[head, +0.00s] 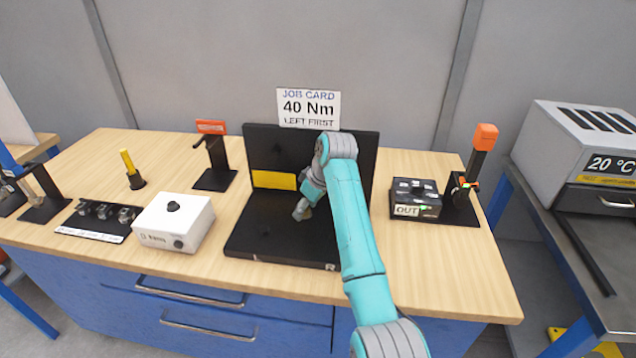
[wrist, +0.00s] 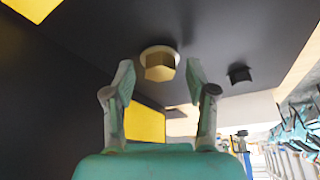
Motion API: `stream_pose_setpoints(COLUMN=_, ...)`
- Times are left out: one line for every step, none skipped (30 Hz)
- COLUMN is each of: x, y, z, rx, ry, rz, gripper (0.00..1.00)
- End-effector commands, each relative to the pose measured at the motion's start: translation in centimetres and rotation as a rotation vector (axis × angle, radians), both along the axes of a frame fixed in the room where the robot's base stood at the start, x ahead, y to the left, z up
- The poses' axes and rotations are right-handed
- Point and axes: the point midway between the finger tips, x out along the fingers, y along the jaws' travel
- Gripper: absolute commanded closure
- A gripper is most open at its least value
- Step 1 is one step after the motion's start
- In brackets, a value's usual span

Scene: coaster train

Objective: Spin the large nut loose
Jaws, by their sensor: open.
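A large brass-coloured hex nut (wrist: 159,72) with a pale round collar shows in the wrist view against a dark surface. My gripper (wrist: 160,82) is open, its two fingers left and right of the nut in the picture; I cannot tell whether either touches it. In the head view my gripper (head: 302,210) is low in front of the upright panel of the black fixture (head: 262,148), over its base. The nut is hidden there behind my arm. A smaller dark nut or bolt head (wrist: 240,75) is to the right in the wrist view.
A yellow plate (head: 274,180) is on the fixture's panel, left of my gripper. A job card (head: 308,107) reads 40 Nm, left first. A white box (head: 174,222) stands left; a black OUT box (head: 415,199) and an orange-topped stand (head: 486,138) stand right.

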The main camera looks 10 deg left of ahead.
Motion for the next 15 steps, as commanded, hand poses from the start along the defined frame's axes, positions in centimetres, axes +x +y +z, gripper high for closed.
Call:
stream_pose_setpoints(x=-0.1, y=0.1, z=0.0, rx=0.001, ry=-0.001, rz=-0.043, gripper=0.44)
stream_pose_setpoints(x=-0.1, y=0.1, z=0.0, rx=0.000, ry=-0.001, rz=-0.073, gripper=0.44)
stream_pose_setpoints(x=-0.1, y=-0.2, z=0.8, rx=0.001, ry=-0.004, rz=-0.080, gripper=0.44)
stream_pose_setpoints(x=-0.2, y=-0.4, z=1.4, rx=0.002, ry=-0.004, rz=-0.079, gripper=0.44)
stream_pose_setpoints(x=-0.3, y=-0.6, z=1.8, rx=0.002, ry=-0.004, rz=-0.078, gripper=0.44)
stream_pose_setpoints(x=-0.4, y=-0.8, z=2.4, rx=0.001, ry=-0.004, rz=-0.077, gripper=0.44)
stream_pose_setpoints(x=-0.6, y=-1.0, z=2.9, rx=0.002, ry=-0.003, rz=-0.077, gripper=0.44)
stream_pose_setpoints(x=-0.7, y=-1.1, z=3.3, rx=0.001, ry=-0.002, rz=-0.075, gripper=0.44)
stream_pose_setpoints(x=-0.8, y=-1.3, z=4.0, rx=0.001, ry=-0.002, rz=-0.075, gripper=0.44)
stream_pose_setpoints(x=-0.9, y=-1.5, z=4.5, rx=0.001, ry=-0.002, rz=-0.074, gripper=0.44)
stream_pose_setpoints(x=-1.0, y=-1.7, z=4.9, rx=0.002, ry=-0.003, rz=-0.074, gripper=0.44)
stream_pose_setpoints(x=-1.2, y=-1.9, z=5.5, rx=0.001, ry=-0.002, rz=-0.074, gripper=0.44)
stream_pose_setpoints(x=-1.3, y=-2.1, z=6.0, rx=0.002, ry=-0.003, rz=-0.074, gripper=0.44)
stream_pose_setpoints(x=-1.3, y=-2.2, z=6.5, rx=0.002, ry=-0.003, rz=-0.074, gripper=0.44)
stream_pose_setpoints(x=-1.5, y=-2.4, z=7.0, rx=0.001, ry=-0.002, rz=-0.075, gripper=0.44)
